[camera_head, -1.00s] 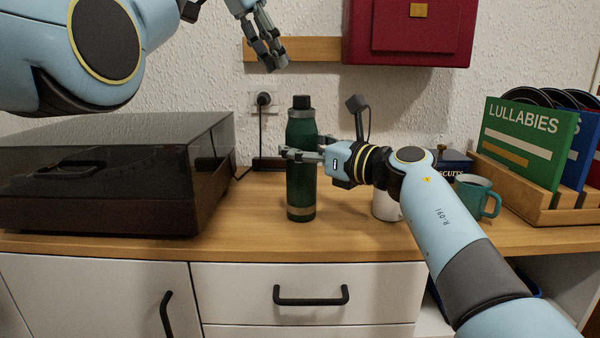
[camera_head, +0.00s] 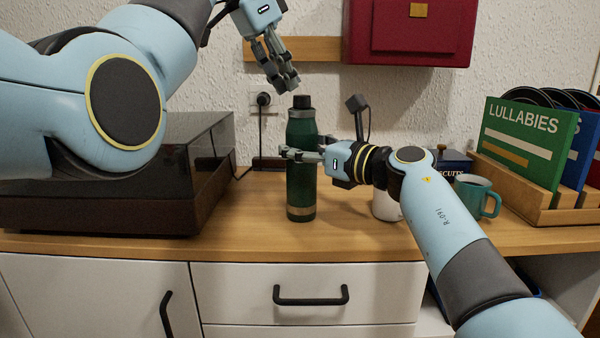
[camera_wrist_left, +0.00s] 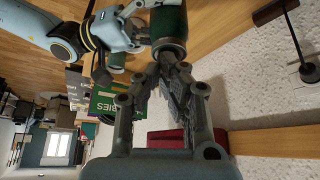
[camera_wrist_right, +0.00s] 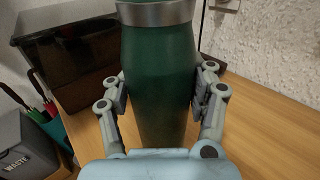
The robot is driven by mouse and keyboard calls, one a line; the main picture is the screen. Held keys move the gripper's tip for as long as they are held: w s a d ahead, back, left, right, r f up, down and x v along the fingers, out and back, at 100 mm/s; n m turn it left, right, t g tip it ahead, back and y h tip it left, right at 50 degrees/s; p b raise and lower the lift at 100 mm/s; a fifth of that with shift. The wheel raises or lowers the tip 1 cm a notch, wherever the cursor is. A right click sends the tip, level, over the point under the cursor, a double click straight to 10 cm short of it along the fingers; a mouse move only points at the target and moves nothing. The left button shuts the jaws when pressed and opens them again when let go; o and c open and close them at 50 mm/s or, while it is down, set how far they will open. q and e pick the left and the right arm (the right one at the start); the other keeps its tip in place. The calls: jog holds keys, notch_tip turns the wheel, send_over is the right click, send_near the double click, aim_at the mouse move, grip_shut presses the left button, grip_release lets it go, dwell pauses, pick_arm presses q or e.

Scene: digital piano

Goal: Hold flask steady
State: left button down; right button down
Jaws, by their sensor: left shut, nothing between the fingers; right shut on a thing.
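The green flask (camera_head: 301,185) with a black cap (camera_head: 302,102) stands upright on the wooden sideboard top. My right gripper (camera_head: 286,153) is shut around the flask's body from the right. In the right wrist view, the flask (camera_wrist_right: 160,85) sits between both fingers, touching them. My left gripper (camera_head: 286,85) hangs above the flask, a little left of the cap and pointing down. It is shut and empty. In the left wrist view its fingertips (camera_wrist_left: 168,58) are near the flask's upper end (camera_wrist_left: 170,25), which is partly cut off by the frame edge.
A dark-lidded turntable (camera_head: 200,175) stands at the left. A teal mug (camera_head: 488,198) and a wooden record crate (camera_head: 540,208) stand right. A white container (camera_head: 384,207) is partly behind my right arm. A red cabinet (camera_head: 410,45) and wooden rail (camera_head: 318,48) are on the wall above.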

aim_at(302, 102)
pick_arm(q)
jog(key=shift+f, duration=1.1)
jog(key=shift+w+d, duration=0.35)
jog(key=shift+w, duration=0.05)
